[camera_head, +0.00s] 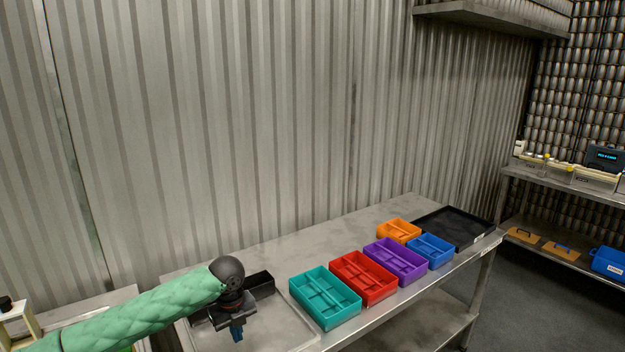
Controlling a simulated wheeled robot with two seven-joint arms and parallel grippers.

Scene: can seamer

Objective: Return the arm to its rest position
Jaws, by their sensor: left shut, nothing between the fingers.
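My left arm, in a green quilted sleeve, comes in from the lower left. My left gripper (237,330) is shut and empty, pointing down above the left part of the metal table (385,217). It is to the left of the teal divided bin (325,298) and apart from it. A dark open bin (262,284) stands just behind the gripper and is partly hidden by it. My right gripper is not in view.
Red (364,278), purple (396,261), blue (430,250) and orange (398,231) bins stand in a row rightward along the table, with a black tray (455,226) at the end. A corrugated wall rises behind. A shelf unit (570,181) stands at right.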

